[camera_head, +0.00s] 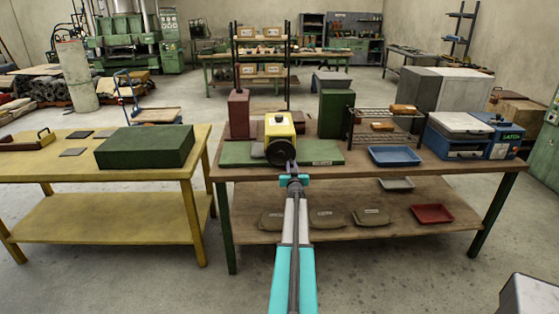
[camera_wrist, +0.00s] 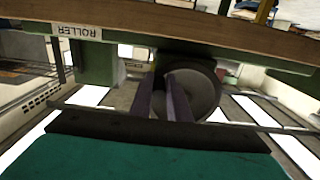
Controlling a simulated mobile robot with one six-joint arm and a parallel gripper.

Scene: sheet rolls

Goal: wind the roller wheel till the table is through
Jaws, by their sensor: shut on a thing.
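The roller (camera_head: 279,124) is a yellow-topped machine on a long green bed (camera_head: 235,155) on the brown workbench. Its dark round wheel (camera_head: 279,153) faces me, low on the front. My gripper (camera_head: 290,175) reaches up to the wheel from the front. In the wrist view the two dark fingers of my gripper (camera_wrist: 166,100) lie close together against the wheel (camera_wrist: 197,92) and are shut on it. The exact part between the fingertips is hidden. The wrist view also shows a white plate reading ROLLER (camera_wrist: 77,31).
A dark red block (camera_head: 238,115) and a dark green block (camera_head: 336,113) stand behind the bed. A wire rack (camera_head: 384,126), a blue tray (camera_head: 395,156) and a blue machine (camera_head: 459,137) stand to the right. A yellow table (camera_head: 100,186) is at the left, across a gap.

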